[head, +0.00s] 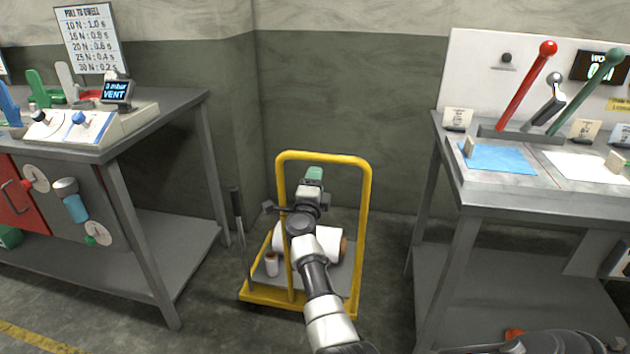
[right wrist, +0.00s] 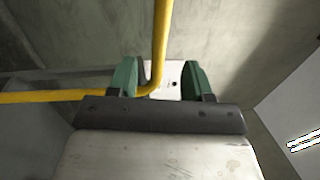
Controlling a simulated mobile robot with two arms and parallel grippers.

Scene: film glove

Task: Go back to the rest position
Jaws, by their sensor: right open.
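My right gripper (head: 314,176) is in the middle of the head view, at the end of my arm reaching up from the bottom. It appears against the yellow handle frame (head: 367,215) of a trolley. In the right wrist view, its two green fingers (right wrist: 160,80) stand apart with no object gripped. The yellow rail (right wrist: 160,40) runs down toward the gap and bends left behind the left finger. I cannot tell how far the rail is from the fingers. My left gripper is not in view.
The trolley carries a white roll (head: 318,243) and a small cup-like item (head: 271,265). A grey bench (head: 165,120) with coloured levers stands left. Another bench (head: 530,200) with red and green levers stands right. Bare floor (head: 385,280) lies between trolley and right bench.

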